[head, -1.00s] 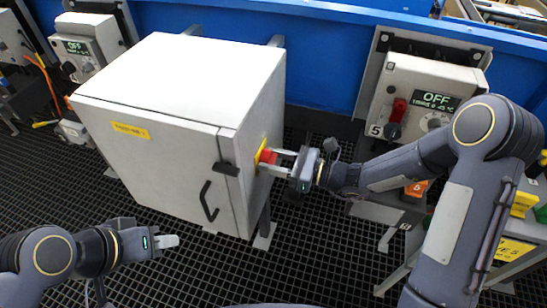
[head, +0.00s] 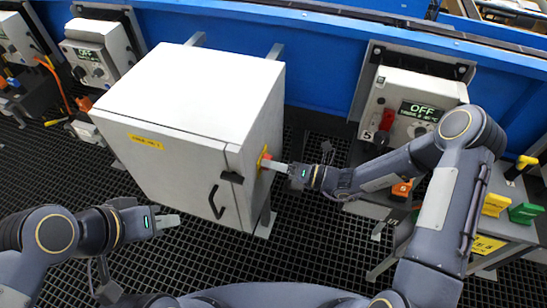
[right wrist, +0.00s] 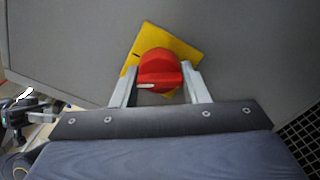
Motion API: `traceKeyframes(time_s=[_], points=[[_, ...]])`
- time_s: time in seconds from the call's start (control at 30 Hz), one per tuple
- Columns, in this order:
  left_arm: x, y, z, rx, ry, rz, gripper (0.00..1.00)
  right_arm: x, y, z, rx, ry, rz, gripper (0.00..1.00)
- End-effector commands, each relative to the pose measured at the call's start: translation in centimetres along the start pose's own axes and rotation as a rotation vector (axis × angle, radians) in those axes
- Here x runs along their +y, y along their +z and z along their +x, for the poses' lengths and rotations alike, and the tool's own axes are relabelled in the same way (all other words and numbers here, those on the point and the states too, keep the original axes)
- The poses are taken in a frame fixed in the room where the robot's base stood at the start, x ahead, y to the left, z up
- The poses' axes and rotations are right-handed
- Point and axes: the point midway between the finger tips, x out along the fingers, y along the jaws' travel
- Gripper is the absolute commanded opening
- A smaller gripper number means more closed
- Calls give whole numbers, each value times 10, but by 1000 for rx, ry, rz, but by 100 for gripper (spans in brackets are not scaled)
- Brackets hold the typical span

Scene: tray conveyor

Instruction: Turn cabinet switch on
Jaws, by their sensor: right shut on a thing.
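The white cabinet (head: 180,165) stands on the grid floor with its front door closed. Its switch is a red rotary knob on a yellow plate on the right side wall; the red knob (right wrist: 159,70) shows best in the right wrist view, with its grip bar and white mark lying nearly level in that picture. My right gripper (right wrist: 160,85) is shut on the knob, one finger on each side. In the head view my right gripper (head: 272,166) hides most of the knob. My left gripper (head: 168,221) is in the air at the lower left, holding nothing visible; its finger gap is unclear.
A control box (head: 415,105) with an OFF display and a red switch stands right of the cabinet. Another box (head: 100,55) stands behind left. A blue conveyor wall (head: 320,70) runs behind. The grid floor before the cabinet is clear.

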Motion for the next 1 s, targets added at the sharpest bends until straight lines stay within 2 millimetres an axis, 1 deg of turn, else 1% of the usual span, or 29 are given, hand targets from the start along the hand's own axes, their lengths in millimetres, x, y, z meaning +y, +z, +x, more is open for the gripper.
traceKeyframes(time_s=[0.03,0.1,0.5,0.7,1.0], points=[[4,-4,-8,0,0,0,25,4,3,0,-2,0,48,18],[6,-6,-13,0,0,0,25,4,3,0,-2,1,113,18],[15,-16,-32,0,0,0,25,3,2,0,-3,1,438,18],[17,-18,-37,0,0,0,25,2,1,0,-1,1,539,18],[18,-20,-39,0,0,0,25,1,1,0,-2,-1,604,18]])
